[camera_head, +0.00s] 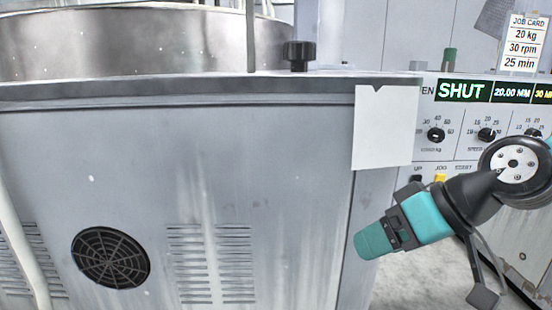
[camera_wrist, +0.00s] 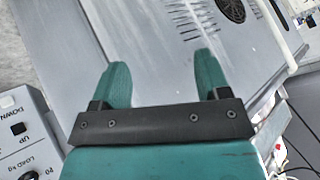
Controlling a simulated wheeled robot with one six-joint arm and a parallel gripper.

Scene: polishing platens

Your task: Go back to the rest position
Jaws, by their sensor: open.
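My gripper (camera_head: 376,240) is teal with a dark bracket and shows at the right of the head view, in front of the grey machine cabinet's right edge. In the wrist view my gripper (camera_wrist: 162,82) has its two teal fingers wide apart. Nothing is between them but the view of the cabinet's grey panel behind. In the head view the fingers overlap, so the gap does not show there.
The grey cabinet (camera_head: 130,180) with a fan grille (camera_head: 110,257) fills the left and middle. A control panel (camera_head: 462,125) with knobs and a display reading SHUT stands behind my arm. A blank notched sheet (camera_head: 384,130) hangs at the cabinet's corner. Floor (camera_head: 395,280) shows below.

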